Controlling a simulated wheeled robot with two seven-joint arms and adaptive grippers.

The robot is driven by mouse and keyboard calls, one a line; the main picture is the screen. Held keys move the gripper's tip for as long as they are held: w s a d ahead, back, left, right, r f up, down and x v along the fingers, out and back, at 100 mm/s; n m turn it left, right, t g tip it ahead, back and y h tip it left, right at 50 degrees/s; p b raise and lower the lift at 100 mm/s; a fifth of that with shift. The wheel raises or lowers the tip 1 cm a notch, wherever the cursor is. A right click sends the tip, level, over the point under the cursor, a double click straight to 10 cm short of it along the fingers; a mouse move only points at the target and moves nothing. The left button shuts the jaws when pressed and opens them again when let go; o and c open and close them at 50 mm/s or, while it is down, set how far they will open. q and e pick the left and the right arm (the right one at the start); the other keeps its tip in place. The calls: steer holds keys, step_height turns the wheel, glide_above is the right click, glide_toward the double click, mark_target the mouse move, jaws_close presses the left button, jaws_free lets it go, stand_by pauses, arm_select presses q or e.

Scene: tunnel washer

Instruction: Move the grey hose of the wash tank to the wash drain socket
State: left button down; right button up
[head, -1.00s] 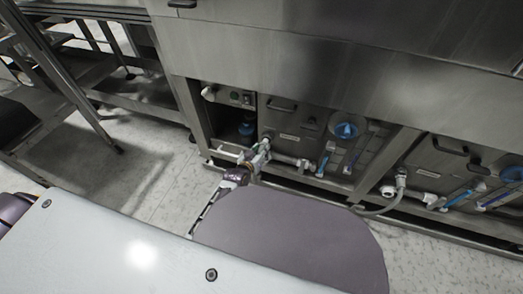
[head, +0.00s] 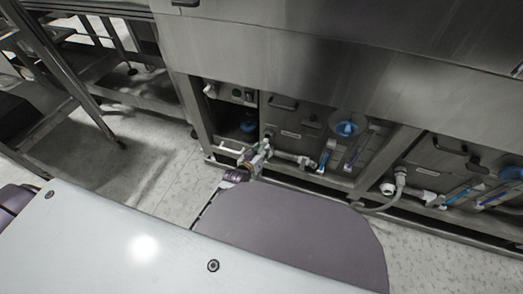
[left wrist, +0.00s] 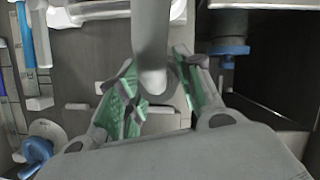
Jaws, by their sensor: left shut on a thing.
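My left gripper (head: 258,156) is low at the front of the machine, beside the left lower panel. In the left wrist view its two green-padded fingers (left wrist: 155,92) are shut on the grey hose (left wrist: 152,45), whose rounded end lies between them. In the head view a grey hose (head: 378,209) loops from an upright fitting at the right bay down to the left and passes behind my purple arm link. I cannot tell which fitting is the wash drain socket. A white pipe fitting (head: 388,188) shows beside the hose's upright end. My right gripper is not in view.
Panels with handles, a blue round valve (head: 347,129) and blue-marked sight tubes (head: 325,158) line the machine's base. An open bay (head: 240,118) holds a blue-based part at the left. A steel stand (head: 70,75) stands further left. Tiled floor between is clear.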

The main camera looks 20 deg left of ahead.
arm_select(q)
steer(key=shift+s, duration=0.35)
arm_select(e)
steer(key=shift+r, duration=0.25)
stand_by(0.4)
arm_select(q)
steer(key=shift+s+f+p, duration=0.3)
steer(key=shift+s, duration=0.05)
steer(key=s+f+p, duration=0.1)
steer(key=s+f, duration=0.9)
steer(key=shift+a+f, duration=0.2)
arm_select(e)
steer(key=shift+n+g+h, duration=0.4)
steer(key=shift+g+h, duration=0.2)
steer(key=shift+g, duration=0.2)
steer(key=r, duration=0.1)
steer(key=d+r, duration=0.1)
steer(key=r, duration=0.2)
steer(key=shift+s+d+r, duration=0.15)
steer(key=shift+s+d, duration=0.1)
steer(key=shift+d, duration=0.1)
arm_select(q)
steer(key=shift+w+b, duration=0.4)
steer(key=shift+w, duration=0.35)
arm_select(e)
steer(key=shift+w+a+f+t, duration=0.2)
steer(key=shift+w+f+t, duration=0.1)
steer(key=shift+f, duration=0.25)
